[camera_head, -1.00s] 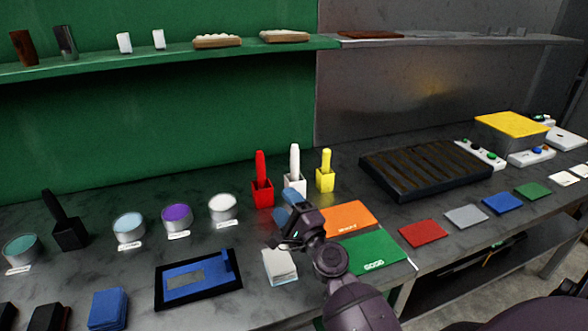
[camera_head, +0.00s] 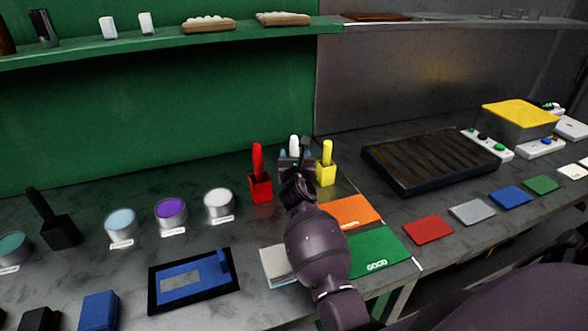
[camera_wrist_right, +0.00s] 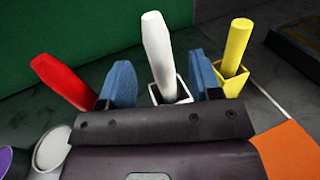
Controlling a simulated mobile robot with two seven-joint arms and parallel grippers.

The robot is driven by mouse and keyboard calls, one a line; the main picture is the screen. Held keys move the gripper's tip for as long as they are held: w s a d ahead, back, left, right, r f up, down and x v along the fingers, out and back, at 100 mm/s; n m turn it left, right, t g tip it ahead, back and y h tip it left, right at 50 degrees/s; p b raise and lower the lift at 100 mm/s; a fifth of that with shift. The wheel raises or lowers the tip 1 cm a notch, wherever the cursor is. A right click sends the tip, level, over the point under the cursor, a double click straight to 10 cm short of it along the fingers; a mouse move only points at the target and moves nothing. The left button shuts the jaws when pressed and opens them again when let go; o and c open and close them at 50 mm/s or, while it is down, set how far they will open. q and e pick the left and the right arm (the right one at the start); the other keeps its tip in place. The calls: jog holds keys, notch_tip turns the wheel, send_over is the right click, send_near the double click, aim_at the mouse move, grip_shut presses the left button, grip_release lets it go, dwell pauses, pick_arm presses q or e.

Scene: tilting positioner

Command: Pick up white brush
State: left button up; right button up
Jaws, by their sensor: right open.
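The white brush (camera_head: 294,143) stands upright in its white holder, between the red brush (camera_head: 258,160) and the yellow brush (camera_head: 327,155). In the head view my right gripper (camera_head: 296,156) hides most of it. In the right wrist view the white brush (camera_wrist_right: 158,55) rises from its square holder (camera_wrist_right: 181,90). My right gripper (camera_wrist_right: 161,82) is open, with one blue finger on each side of the white brush. I cannot tell whether either finger touches it. My left gripper is not in view.
The red holder (camera_head: 260,189) and yellow holder (camera_head: 326,176) stand close on either side. An orange mat (camera_head: 352,211) and a green mat (camera_head: 375,250) lie in front to the right. Paint cans (camera_head: 219,204) stand to the left. A green wall and shelf (camera_head: 170,48) rise behind.

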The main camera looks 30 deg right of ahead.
aim_at(294, 144)
jog(key=shift+b+x, duration=0.55)
jog(key=shift+x, duration=2.75)
jog(key=shift+a, duration=0.1)
jog(key=shift+c, duration=0.5)
jog(key=c, duration=0.9)
